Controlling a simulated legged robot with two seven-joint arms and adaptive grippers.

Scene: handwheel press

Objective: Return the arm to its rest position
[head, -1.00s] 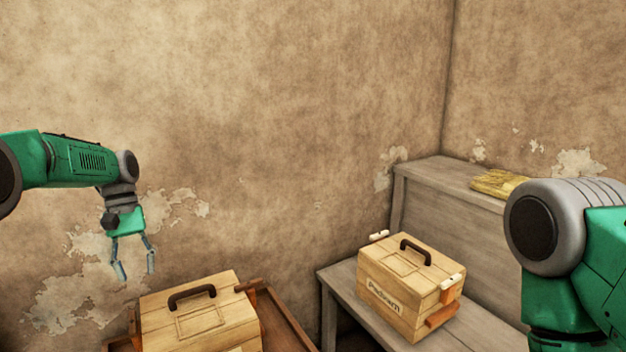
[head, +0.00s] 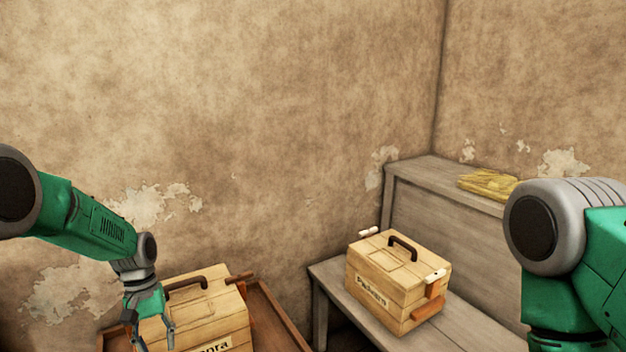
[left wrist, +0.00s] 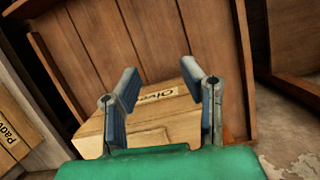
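My left arm comes in from the left in the head view, and its gripper (head: 154,337) hangs low in front of a wooden box with a dark handle (head: 217,312). In the left wrist view the gripper (left wrist: 168,88) has its two fingers apart with nothing held between them. The box (left wrist: 160,124) shows behind and between the fingers, its label partly hidden. I cannot tell whether a finger touches it. My right arm (head: 570,260) shows at the right edge of the head view; its gripper is out of view.
A second wooden box (head: 385,290) with a dark handle stands on a grey wooden bench (head: 333,275). A yellow bundle (head: 487,184) lies on the higher ledge (head: 425,168). A brown wooden tray or table (head: 275,318) is under the left box.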

